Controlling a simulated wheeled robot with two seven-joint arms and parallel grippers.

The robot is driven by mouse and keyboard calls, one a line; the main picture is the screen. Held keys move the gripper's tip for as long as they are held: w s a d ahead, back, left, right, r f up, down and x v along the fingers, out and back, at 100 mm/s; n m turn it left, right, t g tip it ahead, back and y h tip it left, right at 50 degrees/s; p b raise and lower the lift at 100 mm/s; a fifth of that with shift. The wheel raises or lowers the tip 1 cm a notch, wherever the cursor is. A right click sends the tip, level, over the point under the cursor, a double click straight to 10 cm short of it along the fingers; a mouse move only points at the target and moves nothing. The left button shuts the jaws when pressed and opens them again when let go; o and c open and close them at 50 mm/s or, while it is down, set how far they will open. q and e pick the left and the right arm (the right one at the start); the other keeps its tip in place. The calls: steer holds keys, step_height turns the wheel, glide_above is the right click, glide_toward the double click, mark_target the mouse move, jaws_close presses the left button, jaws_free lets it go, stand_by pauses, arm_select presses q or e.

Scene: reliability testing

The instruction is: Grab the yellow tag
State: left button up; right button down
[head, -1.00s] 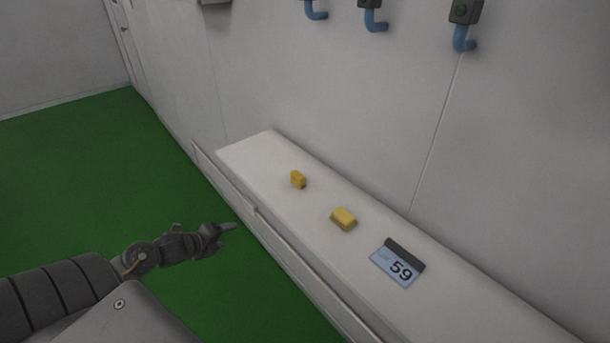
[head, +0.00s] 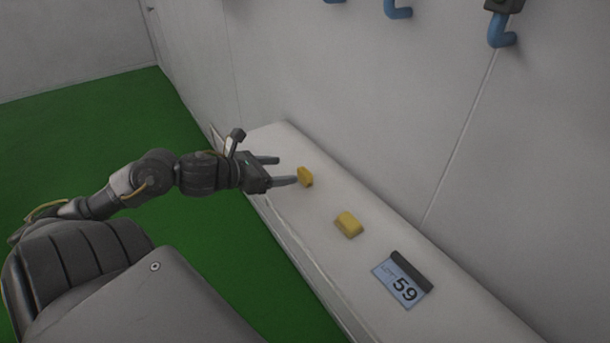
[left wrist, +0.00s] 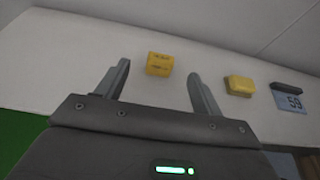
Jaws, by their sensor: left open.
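Two small yellow pieces lie on the white ledge. The farther yellow piece (head: 305,177), with dark marks like writing in the left wrist view (left wrist: 160,64), is just ahead of my left gripper (head: 287,170). In the left wrist view the open fingers (left wrist: 158,85) stand on either side below it, with the piece just beyond the tips and not held. The nearer yellow piece (head: 349,224) is a plain block, to the right of the right finger in the left wrist view (left wrist: 239,85). I cannot tell for sure which one is the tag. My right gripper is not in view.
A blue card marked 59 (head: 403,280) with a dark clip lies farther right on the white ledge (head: 335,270). The wall rises right behind the ledge. Blue hooks (head: 502,32) hang above it. Green floor (head: 100,130) lies to the left.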

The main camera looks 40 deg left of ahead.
mark_target(305, 171)
arm_select(q)
steer(key=x, duration=0.3)
steer(key=shift+a, duration=0.15)
steer(key=shift+w, duration=0.15)
steer(key=shift+w+d+f+p, duration=0.25)
steer(key=shift+w+d+p, duration=0.15)
steer(key=shift+p, duration=0.2)
steer(key=p+x, duration=0.1)
steer(key=x, duration=0.2)
steer(key=shift+w+d+f, duration=0.15)
steer(key=shift+f, duration=0.15)
steer(key=shift+w+d+f+p, duration=0.1)
steer(key=shift+w+f+p, duration=0.15)
steer(key=shift+w+p, duration=0.05)
steer(key=c, duration=1)
steer(key=shift+c, duration=0.3)
arm_select(e)
steer(key=r, duration=0.1)
steer(key=w+r, duration=0.1)
steer(key=shift+d+r, duration=0.1)
steer(key=shift+r, duration=0.3)
